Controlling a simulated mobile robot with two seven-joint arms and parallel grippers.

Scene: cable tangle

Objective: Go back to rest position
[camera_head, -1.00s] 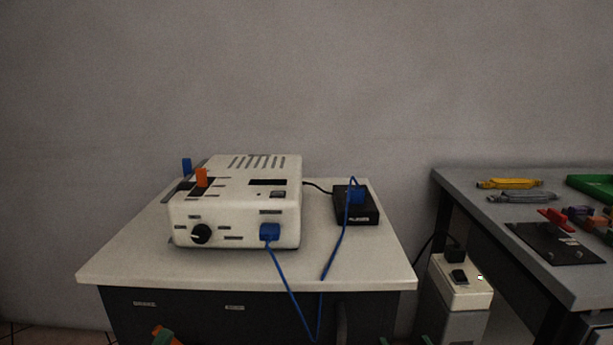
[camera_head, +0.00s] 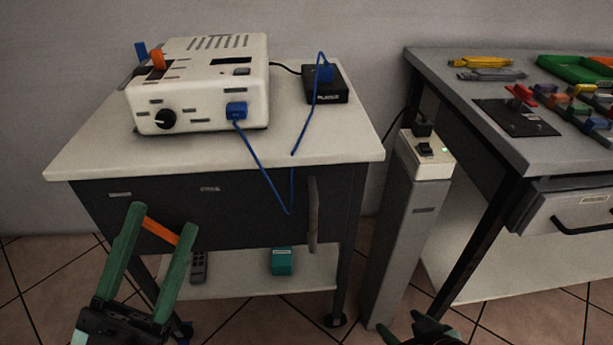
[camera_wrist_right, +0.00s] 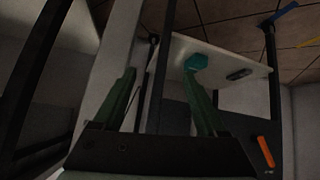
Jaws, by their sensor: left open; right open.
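My left gripper (camera_head: 162,218) is in front of the cart's dark front, low on the left of the head view. Its two green fingers are spread apart. An orange strip (camera_head: 162,231) shows between them; I cannot tell whether it touches them. My right gripper (camera_head: 428,324) shows only partly at the bottom edge of the head view, in front of the grey pedestal's foot. The blue cable (camera_head: 262,170) runs from the white device (camera_head: 200,85) to the black box (camera_head: 326,86), hanging over the cart's front edge.
The white-topped cart (camera_head: 95,150) has a vertical handle (camera_head: 313,215) and a lower shelf with a teal box (camera_head: 282,261). The grey pedestal (camera_head: 400,240) stands between the cart and the right workbench (camera_head: 440,85), which holds tools and coloured parts. Some tiled floor is clear.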

